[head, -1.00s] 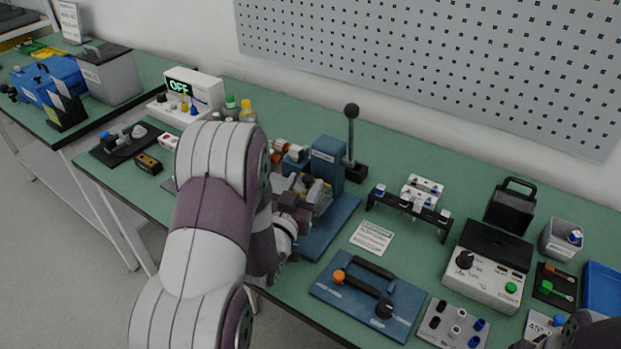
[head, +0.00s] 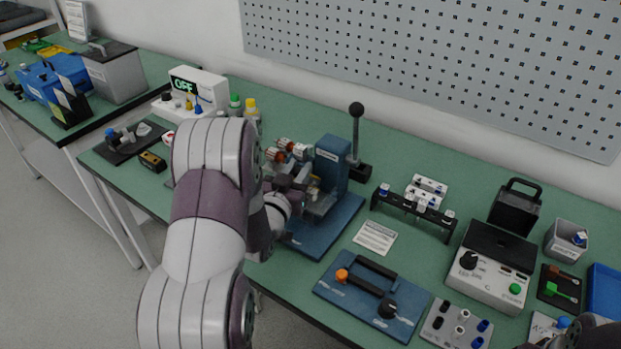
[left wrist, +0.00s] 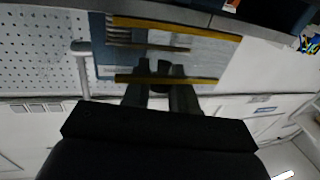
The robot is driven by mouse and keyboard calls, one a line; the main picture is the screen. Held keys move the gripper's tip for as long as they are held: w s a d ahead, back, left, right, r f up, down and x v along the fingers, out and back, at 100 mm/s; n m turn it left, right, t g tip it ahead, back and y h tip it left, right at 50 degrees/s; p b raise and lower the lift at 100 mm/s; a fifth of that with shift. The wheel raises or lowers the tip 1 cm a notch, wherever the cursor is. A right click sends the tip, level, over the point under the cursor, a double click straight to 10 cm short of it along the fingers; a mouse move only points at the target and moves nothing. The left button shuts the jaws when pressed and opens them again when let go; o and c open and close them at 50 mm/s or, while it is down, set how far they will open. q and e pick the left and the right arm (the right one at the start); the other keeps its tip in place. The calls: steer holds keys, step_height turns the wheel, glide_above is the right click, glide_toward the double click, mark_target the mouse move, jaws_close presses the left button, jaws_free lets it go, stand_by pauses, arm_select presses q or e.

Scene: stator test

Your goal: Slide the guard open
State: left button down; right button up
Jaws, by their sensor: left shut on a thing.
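The blue press fixture (head: 331,165) stands on the green bench in the head view, with a tall black-knobbed lever (head: 356,130). Its guard, a clear panel with yellow strips, fills the upper middle of the left wrist view (left wrist: 205,62); in the head view it is mostly hidden by my arm and gripper. My left gripper (head: 292,190) is at the fixture's left side. In the left wrist view its fingers (left wrist: 160,88) are shut at the guard's lower yellow strip, on what looks like its handle. How far the guard is open cannot be told. My right gripper is not clearly in view.
Copper-coloured parts (head: 290,150) sit behind the gripper. A white OFF display box (head: 198,88) and bottles stand at the back left. A black rack (head: 412,212), a label card (head: 375,237) and a blue board with a black handle (head: 370,295) lie to the right.

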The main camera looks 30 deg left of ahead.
arm_select(q)
steer(key=a, duration=0.4)
steer(key=shift+w+a, duration=0.2)
steer(key=shift+a, duration=0.2)
arm_select(e)
steer(key=shift+a+f, duration=0.1)
steer(key=shift+f, duration=0.3)
arm_select(q)
steer(key=shift+r, duration=0.1)
arm_select(e)
steer(key=shift+d, duration=0.2)
arm_select(q)
steer(key=shift+a, duration=0.1)
steer(key=c, duration=1)
jaws_free()
arm_select(e)
steer(key=shift+a, duration=0.1)
arm_select(q)
steer(key=shift+o, duration=0.3)
steer(key=shift+a, duration=0.15)
arm_select(e)
steer(key=shift+a, duration=0.1)
arm_select(q)
steer(key=s+d, duration=0.2)
steer(key=s, duration=1)
steer(key=shift+s+b, duration=0.3)
steer(key=shift+b, duration=0.15)
arm_select(e)
steer(key=shift+f, duration=0.2)
